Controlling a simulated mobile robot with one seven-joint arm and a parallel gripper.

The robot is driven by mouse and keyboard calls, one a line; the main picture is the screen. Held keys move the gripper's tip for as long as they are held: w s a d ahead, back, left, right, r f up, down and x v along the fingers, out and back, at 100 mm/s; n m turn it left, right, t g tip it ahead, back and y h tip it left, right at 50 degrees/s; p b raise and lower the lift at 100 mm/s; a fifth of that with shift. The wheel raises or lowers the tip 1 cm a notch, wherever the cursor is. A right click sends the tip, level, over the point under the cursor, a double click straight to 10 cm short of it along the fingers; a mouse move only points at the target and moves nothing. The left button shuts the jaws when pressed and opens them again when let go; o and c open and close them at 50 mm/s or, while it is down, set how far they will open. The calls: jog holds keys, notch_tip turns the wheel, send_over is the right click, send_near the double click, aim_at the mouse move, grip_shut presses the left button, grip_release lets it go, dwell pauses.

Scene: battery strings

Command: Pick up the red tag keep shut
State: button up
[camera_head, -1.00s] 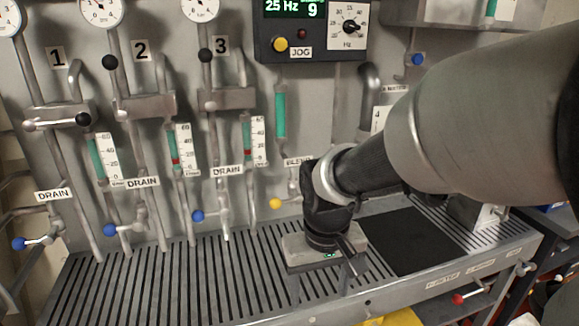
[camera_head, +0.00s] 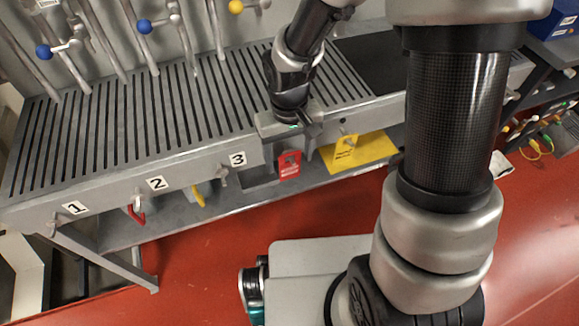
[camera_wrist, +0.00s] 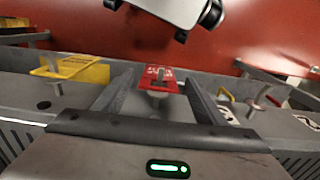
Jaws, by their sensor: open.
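The red tag (camera_head: 289,165) hangs at the front of the bench, below its edge. In the wrist view the red tag (camera_wrist: 158,72) shows white lettering and appears between my two fingers, with a small pale fitting in front of it. My gripper (camera_head: 292,150) is at the bench's front edge, just above and close to the tag. In the wrist view my gripper (camera_wrist: 160,92) is open, one finger on each side of the tag. I cannot tell whether either finger touches it.
A red clip (camera_head: 137,209) and a yellow one (camera_head: 197,195) hang further left by the number plates.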

aim_at(290, 178)
notch_tip(290, 178, down, 5)
jog(key=shift+d+f+b, duration=0.1)
jog(key=shift+f+b, duration=0.1)
jog(key=shift+b, duration=0.85)
jog(key=c, duration=1.1)
jog(key=shift+r, duration=0.2)
